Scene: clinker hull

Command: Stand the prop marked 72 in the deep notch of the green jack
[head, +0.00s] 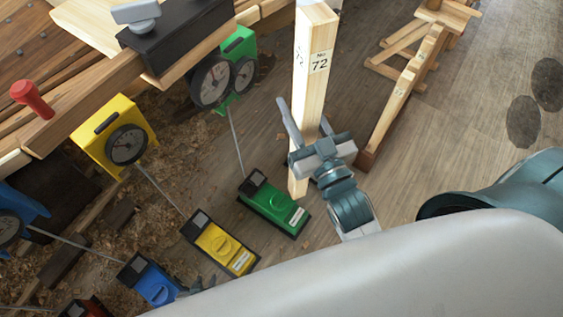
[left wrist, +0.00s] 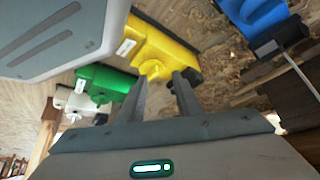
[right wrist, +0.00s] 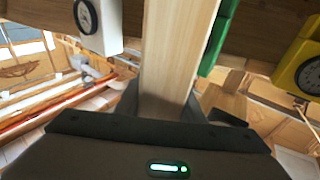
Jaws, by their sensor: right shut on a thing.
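The prop marked 72 (head: 312,60) is a long pale wooden post, close to upright with a slight lean. My right gripper (head: 312,140) is shut around its lower part; the prop also fills the middle of the right wrist view (right wrist: 178,60). The green jack (head: 270,205) lies on the floor, with a cable up to a green gauge housing (head: 238,48). The prop's lower end appears beside the jack's right end; whether they touch I cannot tell. The notches are not clear. My left gripper (left wrist: 162,85) is open and empty, above the yellow jack (left wrist: 160,50).
Yellow (head: 220,246) and blue (head: 150,280) jacks stand left of the green one, with cables to gauges on the hull (head: 60,115). A white jack (left wrist: 76,103) shows beyond the green. A wooden trestle (head: 410,75) stands right.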

